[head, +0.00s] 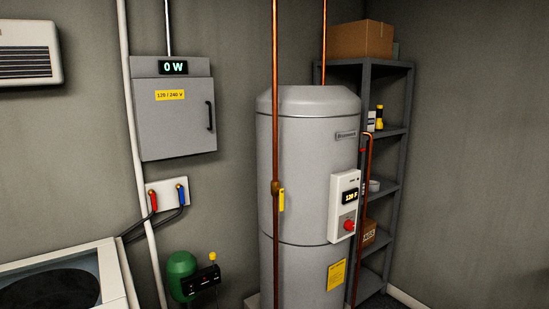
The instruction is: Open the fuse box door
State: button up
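The fuse box (173,66) is a grey metal cabinet on the back wall, left of centre in the head view. Its door (176,125) is shut flat against the box. A yellow "120 / 240 V" label is on the door, and a small display above it reads "0 W". A dark vertical handle (210,117) is on the door's right side. My gripper is not in the head view, so whether it is open or shut is not shown.
A large grey water heater (308,165) stands right of the box, with copper pipes beside it. A white pipe (137,150) runs along the box's left. Below are a valve plate (167,194), a green tank (182,275) and a white washer (60,285).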

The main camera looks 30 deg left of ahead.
aim_at(176, 117)
jog(key=u, duration=0.85)
jog(key=i, duration=1.25)
jog(key=u, duration=0.75)
